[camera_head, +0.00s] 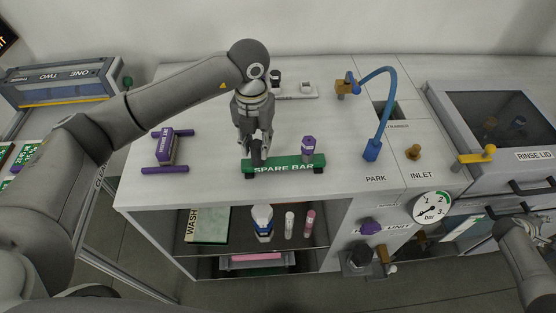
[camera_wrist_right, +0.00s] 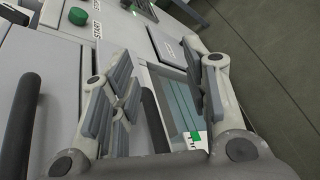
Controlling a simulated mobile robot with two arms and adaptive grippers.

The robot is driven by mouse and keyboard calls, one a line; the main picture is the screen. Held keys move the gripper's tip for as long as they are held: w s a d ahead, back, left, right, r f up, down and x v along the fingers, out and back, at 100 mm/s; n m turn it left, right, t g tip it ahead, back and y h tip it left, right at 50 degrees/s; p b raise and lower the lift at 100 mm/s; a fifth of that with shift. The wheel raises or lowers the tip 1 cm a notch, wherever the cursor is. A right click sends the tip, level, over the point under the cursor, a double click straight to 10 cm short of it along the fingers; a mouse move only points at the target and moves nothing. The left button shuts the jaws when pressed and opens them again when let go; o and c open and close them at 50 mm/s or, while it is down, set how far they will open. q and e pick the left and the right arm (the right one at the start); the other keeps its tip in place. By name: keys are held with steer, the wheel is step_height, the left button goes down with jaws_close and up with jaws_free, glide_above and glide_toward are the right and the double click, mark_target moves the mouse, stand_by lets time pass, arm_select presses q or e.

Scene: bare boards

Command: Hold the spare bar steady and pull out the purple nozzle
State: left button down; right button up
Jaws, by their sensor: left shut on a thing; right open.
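The green spare bar (camera_head: 283,168), with its white lettering, lies near the front edge of the white counter in the head view. The purple nozzle (camera_head: 309,150) stands upright in the bar's right part. My left gripper (camera_head: 257,158) points down and is shut on the left part of the bar, partly hiding its back edge. My right gripper (camera_wrist_right: 160,105) is open and empty in the right wrist view, with a cabinet front behind it. Only part of my right arm shows at the lower right of the head view, far from the bar.
A purple rack (camera_head: 166,150) stands left of the bar. A blue hose (camera_head: 374,146) hangs at the park spot on the right. A yellow-handled valve (camera_head: 477,156) and the rinse lid (camera_head: 503,117) lie further right. An open shelf with bottles (camera_head: 262,221) is below the counter.

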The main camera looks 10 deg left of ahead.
steer(key=w+d+r+m+h, duration=0.1)
steer(key=w+d+r+h, duration=0.15)
steer(key=r, duration=0.75)
steer(key=w+d+r+h, duration=0.1)
steer(key=w+d+r, duration=0.25)
steer(key=r, duration=0.65)
steer(key=w+a+m+y, duration=0.2)
steer(key=w+a, duration=0.2)
steer(key=a, duration=0.4)
steer(key=w+a+r+m+y, duration=0.1)
steer(key=w+a, duration=0.3)
steer(key=a, duration=0.5)
steer(key=w+a+m+y, duration=0.2)
steer(key=w+a, duration=0.3)
steer(key=a, duration=0.3)
steer(key=shift+a+r+m+y, duration=0.3)
steer(key=shift+a+y, duration=0.05)
steer(key=shift+y, duration=0.3)
steer(key=w+a+r+y, duration=0.1)
steer(key=a+y, duration=0.4)
steer(key=a, duration=1.5)
step_height(320, 180, up, 7)
steer(key=n+g+y, duration=0.3)
steer(key=g+y, duration=0.1)
steer(key=g, duration=0.1)
glide_above(309, 140)
steer(key=shift+w+d+f, duration=0.15)
steer(key=shift+w, duration=0.05)
steer(key=shift+s, duration=0.25)
steer(key=shift+f, duration=4.45)
